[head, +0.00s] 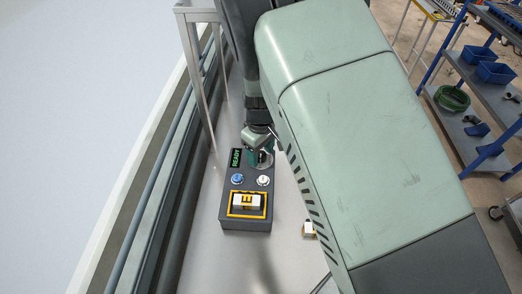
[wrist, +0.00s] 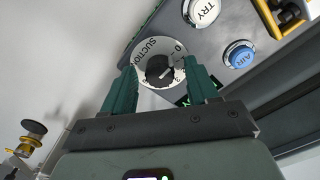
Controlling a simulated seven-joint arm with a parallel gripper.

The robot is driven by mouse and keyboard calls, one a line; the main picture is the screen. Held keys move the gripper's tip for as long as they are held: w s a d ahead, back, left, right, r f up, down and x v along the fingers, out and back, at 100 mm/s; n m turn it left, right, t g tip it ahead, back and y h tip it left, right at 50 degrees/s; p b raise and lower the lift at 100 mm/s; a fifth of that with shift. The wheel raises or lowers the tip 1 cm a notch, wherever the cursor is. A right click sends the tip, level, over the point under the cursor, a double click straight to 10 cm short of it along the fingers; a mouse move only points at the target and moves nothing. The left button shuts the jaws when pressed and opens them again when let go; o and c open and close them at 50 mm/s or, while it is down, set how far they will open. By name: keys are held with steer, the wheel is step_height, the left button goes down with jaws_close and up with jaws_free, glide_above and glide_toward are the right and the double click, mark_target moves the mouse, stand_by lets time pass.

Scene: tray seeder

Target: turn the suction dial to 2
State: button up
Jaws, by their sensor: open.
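The suction dial (wrist: 158,68) is a dark round knob on a white ring marked SUCTION, with a 0 and other small digits. A light mark shows on the knob, but I cannot tell which number it points at. My gripper (wrist: 160,66) is open, with one teal finger on each side of the knob in the wrist view; I cannot tell whether they touch it. In the head view my gripper (head: 262,157) is over the far end of the dark control box (head: 243,219), and it mostly hides the dial.
The box carries a green READY display (head: 236,158), a blue AIR button (head: 237,179), a white TRY button (head: 263,181) and a yellow-framed switch (head: 247,202). A metal post frame (head: 190,60) stands behind.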

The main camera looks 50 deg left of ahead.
steer(key=c, duration=1)
steer(key=shift+c, duration=0.2)
steer(key=shift+m, duration=0.4)
steer(key=m, duration=0.4)
steer(key=shift+m, duration=0.4)
steer(key=m, duration=0.6)
steer(key=o, duration=1)
